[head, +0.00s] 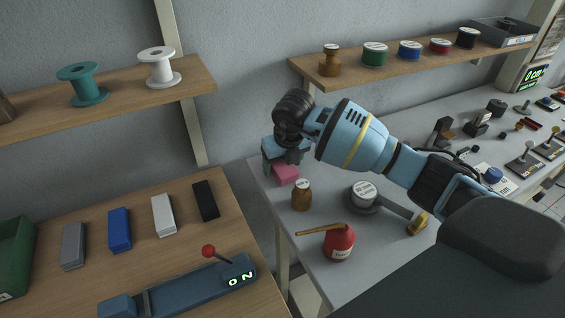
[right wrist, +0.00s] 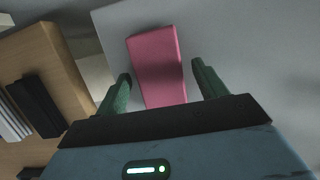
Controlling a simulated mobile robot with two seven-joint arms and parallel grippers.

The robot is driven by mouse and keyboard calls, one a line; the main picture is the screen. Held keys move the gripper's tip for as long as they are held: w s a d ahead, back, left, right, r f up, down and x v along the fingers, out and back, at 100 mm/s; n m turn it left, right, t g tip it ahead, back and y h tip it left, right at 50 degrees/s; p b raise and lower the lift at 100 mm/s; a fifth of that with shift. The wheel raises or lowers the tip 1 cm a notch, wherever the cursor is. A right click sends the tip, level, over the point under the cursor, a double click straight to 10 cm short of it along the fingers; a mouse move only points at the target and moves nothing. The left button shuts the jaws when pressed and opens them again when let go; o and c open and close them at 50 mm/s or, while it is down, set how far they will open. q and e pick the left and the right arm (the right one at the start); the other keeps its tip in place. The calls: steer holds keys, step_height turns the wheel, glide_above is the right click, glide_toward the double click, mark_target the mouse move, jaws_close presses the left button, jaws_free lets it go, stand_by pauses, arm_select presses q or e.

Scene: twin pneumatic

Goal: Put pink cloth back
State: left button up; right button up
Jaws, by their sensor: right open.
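The pink cloth (head: 286,175), a folded block shape, lies on the grey table near its left back corner. It also shows in the right wrist view (right wrist: 157,65), where its near end lies between the two green fingers in the picture. My right gripper (head: 280,164) is open, pointing down over the cloth and partly hiding it; it also shows in the right wrist view (right wrist: 165,86). I cannot tell whether the fingers touch the cloth. My left gripper is not in view.
A brown bottle (head: 302,196), a red oil can (head: 339,243) and a round-topped grey device (head: 363,194) stand near the cloth. Left, a wooden bench carries grey (head: 73,246), blue (head: 119,230), white (head: 163,215) and black (head: 206,200) blocks. A gap separates the tables. Shelves hang above.

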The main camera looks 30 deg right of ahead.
steer(key=v, duration=1.2)
steer(key=shift+p, duration=0.4)
